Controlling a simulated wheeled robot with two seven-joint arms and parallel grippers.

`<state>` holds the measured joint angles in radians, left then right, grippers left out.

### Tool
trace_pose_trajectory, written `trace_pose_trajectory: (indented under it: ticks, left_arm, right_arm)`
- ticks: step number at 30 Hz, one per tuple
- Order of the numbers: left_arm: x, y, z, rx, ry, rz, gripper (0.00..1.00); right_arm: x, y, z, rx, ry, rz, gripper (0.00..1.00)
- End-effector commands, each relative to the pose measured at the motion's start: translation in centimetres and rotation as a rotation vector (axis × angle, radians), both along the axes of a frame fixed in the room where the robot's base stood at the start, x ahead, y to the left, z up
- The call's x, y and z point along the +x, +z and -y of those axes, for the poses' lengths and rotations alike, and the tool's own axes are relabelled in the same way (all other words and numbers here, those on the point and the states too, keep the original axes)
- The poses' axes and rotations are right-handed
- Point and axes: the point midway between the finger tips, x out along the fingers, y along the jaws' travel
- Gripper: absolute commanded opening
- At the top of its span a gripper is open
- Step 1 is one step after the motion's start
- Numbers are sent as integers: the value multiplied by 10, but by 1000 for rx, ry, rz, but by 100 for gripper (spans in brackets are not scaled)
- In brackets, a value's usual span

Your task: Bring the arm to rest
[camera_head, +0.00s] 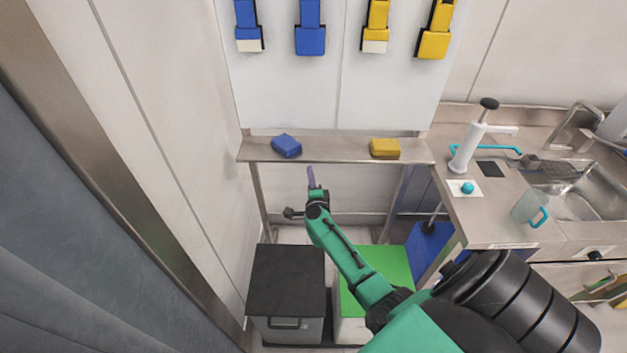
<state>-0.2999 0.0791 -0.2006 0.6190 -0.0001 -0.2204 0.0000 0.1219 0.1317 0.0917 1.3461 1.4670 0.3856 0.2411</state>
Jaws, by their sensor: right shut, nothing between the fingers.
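My right arm comes in from the lower right as green links with black joints. It reaches up and left toward the narrow shelf (340,150). My right gripper (311,178) is at the arm's far end, in front of the shelf's lower edge. It is shut and holds nothing. A blue block (286,146) lies on the shelf above and left of the gripper. A yellow block (385,147) lies on the shelf to its right. My left gripper is not in view.
Blue and yellow tools (310,30) hang on the white wall panel. A black-topped bin (287,280) and a green-topped bin (392,262) stand below the arm. At right, a counter (490,205) holds a white pump (473,145), a clear mug (526,207) and a sink (590,190).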

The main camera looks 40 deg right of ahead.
Motion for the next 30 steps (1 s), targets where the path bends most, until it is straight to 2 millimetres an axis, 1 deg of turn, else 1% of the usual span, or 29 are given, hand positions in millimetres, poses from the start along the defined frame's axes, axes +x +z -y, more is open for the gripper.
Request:
trace_pose_trajectory:
  ticks: [1,3,6,13,14,16,17,20,21,23,24,26,27,29,30]
  left_arm:
    - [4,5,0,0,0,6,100]
    - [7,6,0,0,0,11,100]
    - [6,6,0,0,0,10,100]
    - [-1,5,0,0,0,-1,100]
    - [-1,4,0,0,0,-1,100]
    - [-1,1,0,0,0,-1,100]
    - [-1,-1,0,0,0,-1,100]
    - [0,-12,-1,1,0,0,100]
    - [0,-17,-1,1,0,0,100]
    - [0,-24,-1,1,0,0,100]
    - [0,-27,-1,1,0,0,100]
    - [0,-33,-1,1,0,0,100]
    - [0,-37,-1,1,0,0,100]
    - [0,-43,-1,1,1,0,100]
    - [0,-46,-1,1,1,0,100]
  right_arm:
    - [-11,1,-6,3,0,-2,0]
    - [-22,0,-12,2,0,-1,0]
    - [-32,0,-17,0,-1,-1,0]
    - [-34,0,-17,-2,0,-1,0]
    - [-34,-2,-18,-5,2,-5,0]
    - [-37,-18,-23,-38,27,-45,0]
    - [-40,-31,-27,-66,47,-79,0]
    - [-59,-97,-48,-218,172,-258,0]
    - [-73,-130,-59,-295,242,-350,0]
    - [-98,-180,-76,-410,363,-491,0]
    - [-118,-212,-86,-482,446,-582,0]
    - [-151,-257,-100,-584,574,-711,0]
    - [-176,-284,-108,-650,664,-794,0]
    - [-217,-324,-118,-742,802,-916,0]
    - [-246,-348,-123,-804,898,-993,0]
